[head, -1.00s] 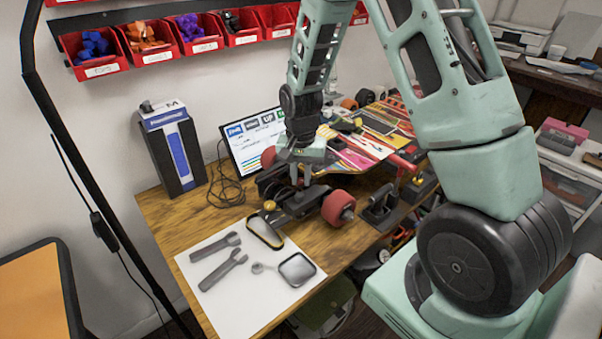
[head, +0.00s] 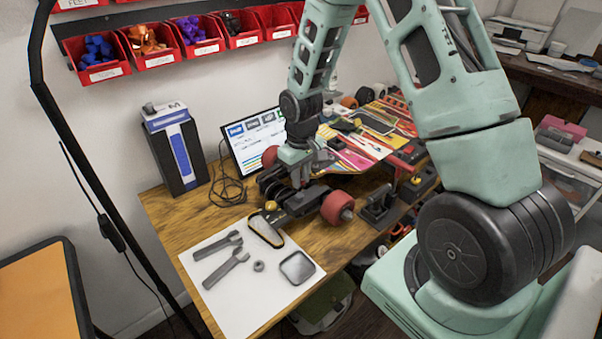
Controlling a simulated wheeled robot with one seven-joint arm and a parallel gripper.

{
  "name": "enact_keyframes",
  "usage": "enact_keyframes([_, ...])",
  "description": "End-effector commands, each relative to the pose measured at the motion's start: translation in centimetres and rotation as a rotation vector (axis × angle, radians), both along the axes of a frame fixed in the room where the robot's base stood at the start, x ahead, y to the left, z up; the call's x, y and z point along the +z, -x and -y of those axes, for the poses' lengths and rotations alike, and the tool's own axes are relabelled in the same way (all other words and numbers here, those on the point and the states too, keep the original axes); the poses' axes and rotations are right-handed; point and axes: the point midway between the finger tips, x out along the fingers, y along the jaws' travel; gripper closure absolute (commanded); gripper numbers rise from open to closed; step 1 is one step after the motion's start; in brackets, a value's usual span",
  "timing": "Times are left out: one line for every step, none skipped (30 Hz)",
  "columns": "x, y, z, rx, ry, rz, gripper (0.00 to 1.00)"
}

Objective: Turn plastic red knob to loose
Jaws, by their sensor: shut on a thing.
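My gripper (head: 301,178) points down over the near truck (head: 292,198) of an upturned skateboard (head: 365,140) on the wooden workbench. It is shut at the top of the truck between two red wheels. The plastic red knob is not clearly visible there; the fingers hide what is between them. The right red wheel (head: 338,208) stands just right of the fingers, and the other red wheel (head: 270,156) is behind them to the left.
A white sheet (head: 225,300) at the front holds two grey wrenches (head: 226,270), a nut (head: 259,266) and a grey tray (head: 297,268). A laptop (head: 258,140) and a blue-black box (head: 175,150) stand behind. A black stand (head: 380,208) is right of the truck.

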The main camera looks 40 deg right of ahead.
Motion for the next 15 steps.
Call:
enact_keyframes([0.20, -0.04, 0.04, 0.032, 0.000, 0.001, 1.00])
enact_keyframes([0.20, -0.04, 0.03, 0.052, 0.000, 0.001, 1.00])
enact_keyframes([0.19, -0.04, 0.02, 0.075, 0.000, 0.001, 1.00])
enact_keyframes([0.18, -0.04, 0.02, 0.093, 0.000, 0.001, 1.00])
enact_keyframes([0.17, -0.04, 0.02, 0.108, 0.000, 0.001, 1.00])
enact_keyframes([0.15, -0.04, 0.02, 0.128, 0.000, 0.001, 1.00])
enact_keyframes([0.14, -0.03, 0.02, 0.141, 0.000, 0.001, 1.00])
enact_keyframes([0.13, -0.03, 0.02, 0.152, 0.000, 0.000, 1.00])
enact_keyframes([0.12, -0.03, 0.02, 0.167, 0.000, 0.000, 1.00])
enact_keyframes([0.11, -0.03, 0.02, 0.177, 0.000, 0.000, 1.00])
enact_keyframes([0.11, -0.03, 0.02, 0.185, 0.000, 0.000, 1.00])
enact_keyframes([0.10, -0.03, 0.02, 0.195, 0.000, 0.000, 1.00])
enact_keyframes([0.09, -0.03, 0.02, 0.202, 0.000, 0.000, 1.00])
enact_keyframes([0.09, -0.03, 0.02, 0.207, 0.001, 0.001, 1.00])
enact_keyframes([0.08, -0.03, 0.03, 0.214, 0.001, 0.001, 1.00])
